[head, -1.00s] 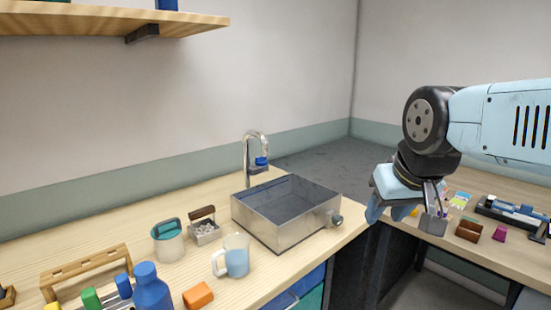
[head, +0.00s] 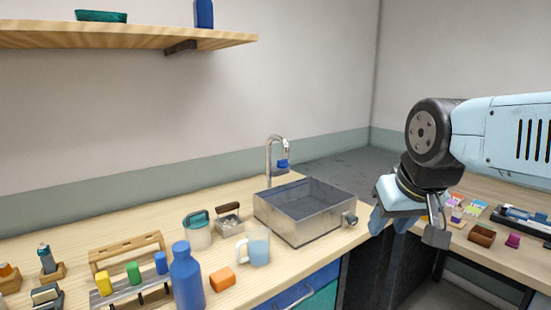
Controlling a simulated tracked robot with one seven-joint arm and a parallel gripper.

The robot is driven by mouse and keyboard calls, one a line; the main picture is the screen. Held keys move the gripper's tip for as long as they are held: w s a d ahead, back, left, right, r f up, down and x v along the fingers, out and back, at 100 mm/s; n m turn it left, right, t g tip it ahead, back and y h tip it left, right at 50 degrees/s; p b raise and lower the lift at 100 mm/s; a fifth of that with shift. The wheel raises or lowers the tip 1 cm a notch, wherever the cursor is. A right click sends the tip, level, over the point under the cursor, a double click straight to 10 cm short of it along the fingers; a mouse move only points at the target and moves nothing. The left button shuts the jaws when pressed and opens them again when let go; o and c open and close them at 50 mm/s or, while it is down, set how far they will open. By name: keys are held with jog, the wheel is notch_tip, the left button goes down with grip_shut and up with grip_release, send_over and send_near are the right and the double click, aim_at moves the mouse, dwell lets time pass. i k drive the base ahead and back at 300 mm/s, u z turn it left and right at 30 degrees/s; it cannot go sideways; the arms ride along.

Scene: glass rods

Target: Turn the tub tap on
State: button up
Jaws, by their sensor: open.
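A square metal tub (head: 300,222) stands on the wooden bench near its right end. A small dark round tap (head: 350,220) sticks out from the tub's right side. A curved chrome faucet (head: 269,160) with a blue piece at its spout stands behind the tub. My gripper (head: 407,228) points down, open and empty, to the right of the tub and its tap, apart from both. The fine position of the tap's handle is too small to tell.
A light blue mug (head: 259,246), an orange block (head: 222,280), a blue bottle (head: 187,276) and a lidded jar (head: 197,231) stand left of the tub. A second bench (head: 466,232) with small coloured items is at right. A shelf (head: 120,38) hangs upper left.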

aim_at(282, 164)
jog(key=i, duration=1.35)
jog(key=z, duration=0.05)
